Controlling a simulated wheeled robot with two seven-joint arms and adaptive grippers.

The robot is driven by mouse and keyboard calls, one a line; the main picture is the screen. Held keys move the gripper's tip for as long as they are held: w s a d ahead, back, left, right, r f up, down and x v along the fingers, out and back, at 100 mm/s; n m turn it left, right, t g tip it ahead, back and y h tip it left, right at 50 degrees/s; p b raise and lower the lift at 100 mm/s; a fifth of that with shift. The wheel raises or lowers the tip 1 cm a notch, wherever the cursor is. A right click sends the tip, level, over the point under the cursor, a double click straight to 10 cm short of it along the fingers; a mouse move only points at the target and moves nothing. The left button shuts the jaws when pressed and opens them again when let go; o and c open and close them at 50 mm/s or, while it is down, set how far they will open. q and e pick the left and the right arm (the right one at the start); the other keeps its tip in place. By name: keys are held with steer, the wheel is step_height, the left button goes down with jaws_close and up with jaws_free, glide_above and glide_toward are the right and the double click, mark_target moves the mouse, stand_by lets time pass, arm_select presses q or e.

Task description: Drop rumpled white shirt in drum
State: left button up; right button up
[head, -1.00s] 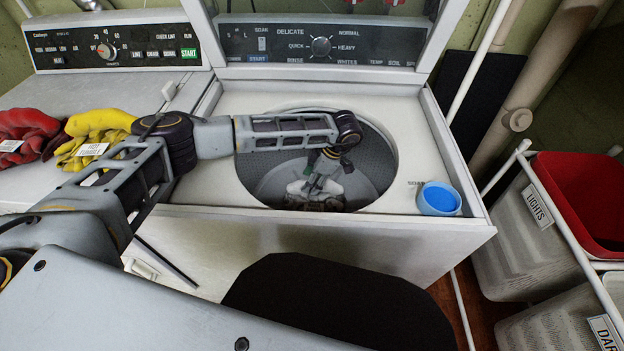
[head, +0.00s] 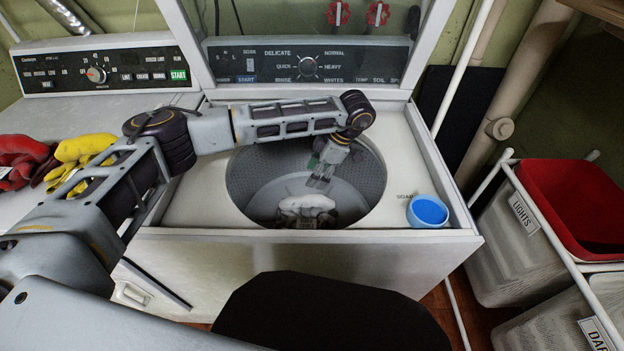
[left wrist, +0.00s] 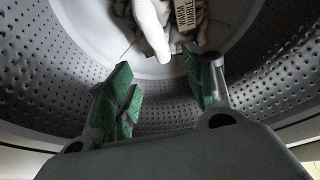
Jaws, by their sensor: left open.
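The rumpled white shirt (head: 306,204) lies in the bottom of the washer drum (head: 250,190), near its front side. In the left wrist view, pale cloth (left wrist: 158,42) with a printed care label lies beyond the fingers. My left gripper (head: 319,183) reaches down inside the drum opening, a little above the shirt and apart from it. Its two green-padded fingers (left wrist: 165,92) are spread with nothing between them. The shirt's underside and part of the cloth are out of sight. My right gripper is not in view.
The washer lid is raised behind the opening. A blue cup (head: 428,211) stands on the washer top at right. Red gloves (head: 22,160) and yellow gloves (head: 82,155) lie on the machine at left. A red bin (head: 580,205) and labelled hampers stand at right.

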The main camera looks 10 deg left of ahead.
arm_select(q)
steer(key=shift+w+d+r, duration=0.1)
steer(key=shift+d+r, duration=0.1)
steer(key=shift+r, duration=0.4)
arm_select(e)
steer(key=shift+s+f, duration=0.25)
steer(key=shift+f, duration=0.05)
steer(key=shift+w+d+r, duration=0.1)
arm_select(q)
step_height(320, 180, up, 22)
steer(key=p, duration=2.1)
steer(key=shift+f+p, duration=0.25)
steer(key=shift+p, duration=0.05)
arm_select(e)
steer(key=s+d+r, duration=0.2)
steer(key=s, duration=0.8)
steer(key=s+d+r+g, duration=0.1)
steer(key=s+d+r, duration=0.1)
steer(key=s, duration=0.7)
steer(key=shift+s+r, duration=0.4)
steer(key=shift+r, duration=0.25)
arm_select(q)
steer(key=shift+r, duration=0.3)
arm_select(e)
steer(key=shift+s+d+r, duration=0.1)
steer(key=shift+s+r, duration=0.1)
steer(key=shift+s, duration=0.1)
